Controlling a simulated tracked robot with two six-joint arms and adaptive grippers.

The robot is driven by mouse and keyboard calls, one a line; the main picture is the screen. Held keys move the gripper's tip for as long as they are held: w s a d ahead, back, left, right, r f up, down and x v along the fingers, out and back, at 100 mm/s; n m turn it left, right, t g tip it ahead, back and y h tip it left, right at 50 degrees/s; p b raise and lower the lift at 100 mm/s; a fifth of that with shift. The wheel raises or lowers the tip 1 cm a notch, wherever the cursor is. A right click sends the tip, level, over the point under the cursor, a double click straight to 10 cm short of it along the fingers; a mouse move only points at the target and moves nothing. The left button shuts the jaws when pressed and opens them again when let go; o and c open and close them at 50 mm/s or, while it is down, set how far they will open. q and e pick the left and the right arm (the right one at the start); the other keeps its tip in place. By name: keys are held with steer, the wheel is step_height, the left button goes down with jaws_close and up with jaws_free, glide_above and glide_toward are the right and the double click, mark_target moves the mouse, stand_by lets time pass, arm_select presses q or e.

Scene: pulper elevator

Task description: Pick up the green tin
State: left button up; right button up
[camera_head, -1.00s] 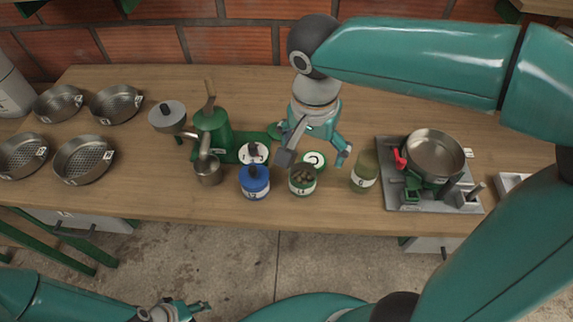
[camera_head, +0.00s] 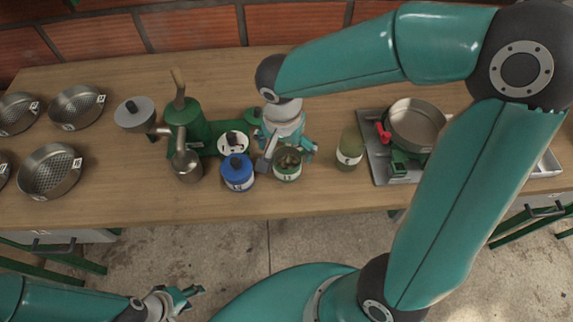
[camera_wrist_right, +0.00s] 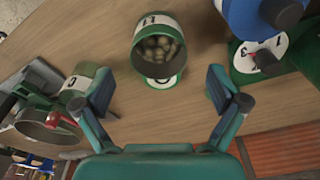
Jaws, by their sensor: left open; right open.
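The green tin (camera_head: 287,168) stands upright near the table's front edge, open at the top, with small pale round pieces inside. It also shows in the right wrist view (camera_wrist_right: 158,45) with its white label and green bands. My right gripper (camera_head: 291,156) is open just behind it. In the right wrist view my open fingers (camera_wrist_right: 160,88) are spread wide to either side, with the tin ahead between them, apart from both. A white and green disc beside the tin's base is partly hidden. My left gripper (camera_head: 178,296) is open and empty, low in front of the table.
A blue lidded tin (camera_head: 237,175) stands close left of the green tin. A greenish jar (camera_head: 350,150) stands to its right. A green grinder (camera_head: 188,128), a metal cup (camera_head: 187,167), several sieve pans (camera_head: 50,172) and a scale with a pan (camera_head: 417,125) share the table (camera_head: 330,190).

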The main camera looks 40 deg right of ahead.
mark_target(288, 168)
steer(key=shift+w+d+f, duration=0.1)
steer(key=shift+d+f, duration=0.05)
steer(key=shift+f, duration=1.15)
steer(key=shift+w+d+f, duration=0.1)
steer(key=shift+d+f, duration=0.05)
steer(key=shift+f, duration=1.15)
steer(key=c, duration=1.3)
steer(key=shift+r, duration=0.1)
